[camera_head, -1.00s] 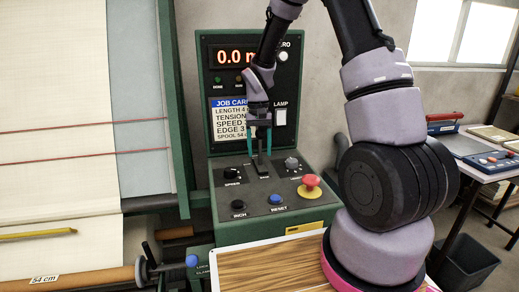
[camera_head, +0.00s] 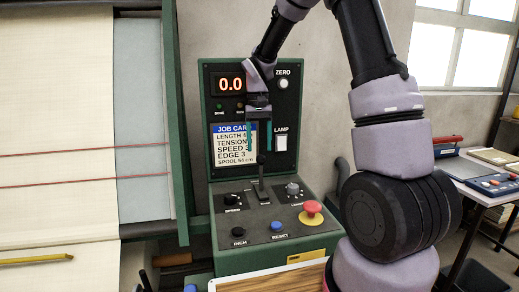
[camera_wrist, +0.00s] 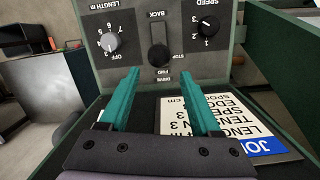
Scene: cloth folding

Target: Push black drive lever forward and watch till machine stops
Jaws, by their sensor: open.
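The black drive lever (camera_head: 261,172) stands up from the sloping console of the green machine. In the wrist view, which is upside down, the lever (camera_wrist: 158,52) is in its slot beside the labels BACK, STOP, FWD and DRIVE. My gripper (camera_head: 260,148) is open, its two teal fingers spread just above the lever knob. In the wrist view my gripper (camera_wrist: 161,74) has nothing between its fingers, and the lever is beyond the tips. The red display (camera_head: 231,85) reads 0.0, partly hidden by my arm. The job card (camera_head: 231,142) is partly covered by the gripper.
A red emergency button (camera_head: 312,207), a blue reset button (camera_head: 277,226), a black inch button (camera_head: 239,231), a speed knob (camera_head: 232,199) and a length knob (camera_head: 292,190) surround the lever. Pale cloth (camera_head: 55,110) with red lines hangs at left. A side table (camera_head: 480,175) stands right.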

